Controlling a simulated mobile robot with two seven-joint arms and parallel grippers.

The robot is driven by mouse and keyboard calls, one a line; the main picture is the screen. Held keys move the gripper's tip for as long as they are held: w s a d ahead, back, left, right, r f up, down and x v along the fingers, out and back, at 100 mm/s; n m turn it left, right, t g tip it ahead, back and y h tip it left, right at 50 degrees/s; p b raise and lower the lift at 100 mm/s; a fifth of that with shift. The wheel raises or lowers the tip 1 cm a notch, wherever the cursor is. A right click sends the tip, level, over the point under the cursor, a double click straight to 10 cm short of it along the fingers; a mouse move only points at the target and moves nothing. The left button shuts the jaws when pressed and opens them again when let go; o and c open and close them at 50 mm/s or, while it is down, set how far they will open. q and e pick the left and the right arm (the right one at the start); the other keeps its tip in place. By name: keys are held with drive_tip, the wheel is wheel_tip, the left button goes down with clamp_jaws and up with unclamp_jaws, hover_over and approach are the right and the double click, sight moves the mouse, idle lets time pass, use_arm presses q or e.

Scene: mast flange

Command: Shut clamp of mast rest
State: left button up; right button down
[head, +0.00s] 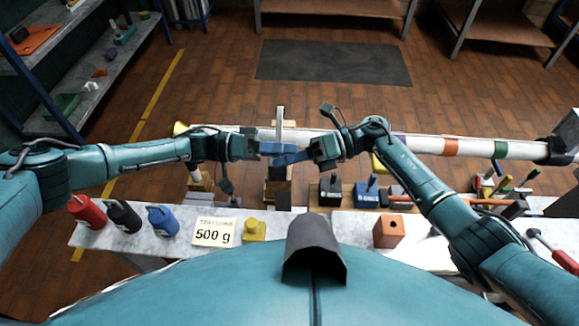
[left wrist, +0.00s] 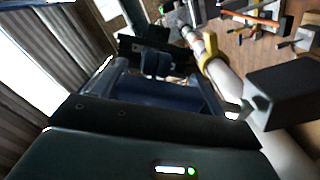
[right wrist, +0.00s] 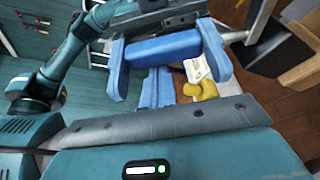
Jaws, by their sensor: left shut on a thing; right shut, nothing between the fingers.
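The white mast (head: 330,137) lies level across the head view, and its white length with a yellow band also crosses the right side of the left wrist view (left wrist: 212,68). The mast rest (head: 278,185) stands near the middle under it, with a grey upright clamp arm (head: 280,122) above the mast. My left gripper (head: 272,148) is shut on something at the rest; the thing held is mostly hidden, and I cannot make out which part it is.
A pale bench (head: 352,230) carries red (head: 88,210), black (head: 124,216) and blue (head: 162,220) weights, a 500 g card (head: 214,232), a yellow weight (head: 253,231) and an orange block (head: 389,232). Tools crowd its right end.

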drive_tip(key=shift+w, duration=0.1)
drive_tip(key=shift+w+r+m, duration=0.3)
drive_tip(key=shift+w+r, duration=0.4)
use_arm(q)
drive_tip(key=o, duration=1.4)
use_arm(e)
drive_tip(key=shift+s+f, duration=0.1)
drive_tip(key=shift+f, duration=0.1)
